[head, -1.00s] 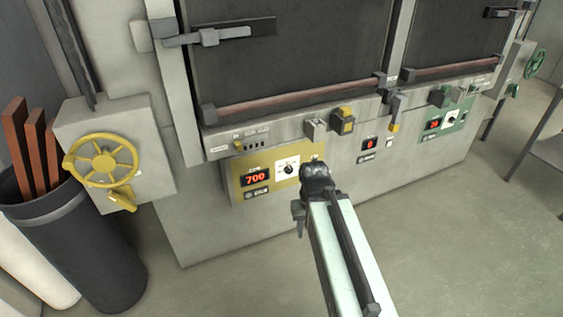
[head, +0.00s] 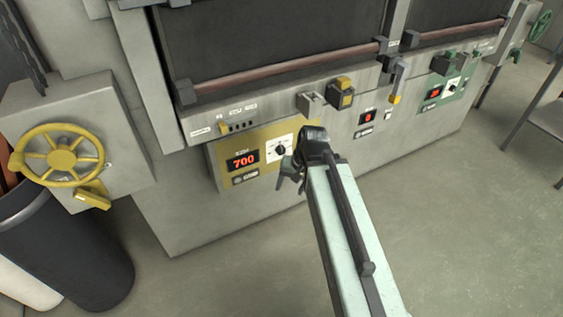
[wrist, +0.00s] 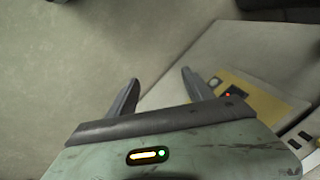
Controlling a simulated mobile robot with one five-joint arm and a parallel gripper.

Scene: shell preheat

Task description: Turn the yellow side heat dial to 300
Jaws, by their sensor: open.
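The yellow side panel (head: 222,156) is on the front of the furnace in the head view. Its red display (head: 243,159) reads 700. The yellow side heat dial (head: 280,149) is a dark knob on a white square plate, right of the display. My gripper (head: 287,178) is just below and right of the dial, apart from it as far as I can tell. In the wrist view the gripper (wrist: 157,85) is open, its two fingers spread with nothing between them. The yellow panel (wrist: 260,98) shows there right of the fingers, with a small red light.
A yellow handwheel (head: 62,156) on a grey box stands at the left, above a dark bin (head: 70,250). A green panel (head: 443,91) with its own dial is at the right. Yellow and grey switches (head: 341,95) project above. The floor in front is clear.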

